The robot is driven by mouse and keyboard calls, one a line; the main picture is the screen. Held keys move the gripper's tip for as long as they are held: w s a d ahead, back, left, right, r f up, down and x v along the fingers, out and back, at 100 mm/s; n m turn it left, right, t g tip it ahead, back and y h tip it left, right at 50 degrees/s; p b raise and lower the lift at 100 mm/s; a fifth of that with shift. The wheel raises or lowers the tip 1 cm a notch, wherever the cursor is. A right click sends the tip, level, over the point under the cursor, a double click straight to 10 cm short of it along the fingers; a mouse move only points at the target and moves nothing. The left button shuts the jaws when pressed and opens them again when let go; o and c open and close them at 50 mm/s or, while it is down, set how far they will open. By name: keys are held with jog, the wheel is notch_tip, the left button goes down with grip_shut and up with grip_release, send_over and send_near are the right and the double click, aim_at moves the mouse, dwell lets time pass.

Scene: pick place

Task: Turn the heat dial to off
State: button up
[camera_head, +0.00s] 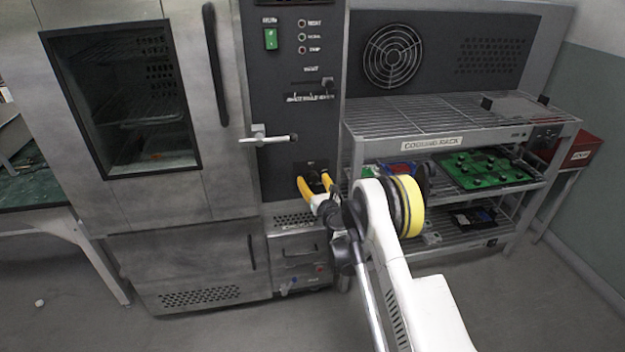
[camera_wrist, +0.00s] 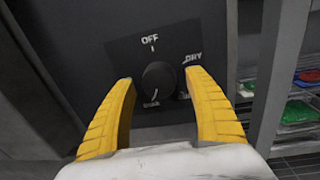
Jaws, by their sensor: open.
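The heat dial (camera_wrist: 159,81) is a round black knob on a dark panel. In the wrist view it sits between my fingertips, with OFF printed above it, DRY at upper right and BAKE at lower left. A light mark on the knob points down toward BAKE. My gripper (camera_wrist: 159,84) has two yellow ribbed fingers, open on either side of the dial with gaps to it. In the head view my gripper (camera_head: 314,180) reaches the dial panel (camera_head: 317,164) on the oven's control column, and the dial is mostly hidden there.
A lever handle (camera_head: 270,139) sticks out above the dial panel. The grey oven (camera_head: 205,205) has a windowed door at left. A wire cooling rack (camera_head: 432,113) stands close at right, with green circuit boards (camera_head: 481,168) on its shelf. The floor in front is mostly clear.

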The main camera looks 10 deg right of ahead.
jog(key=shift+s, duration=0.1)
jog(key=c, duration=1.2)
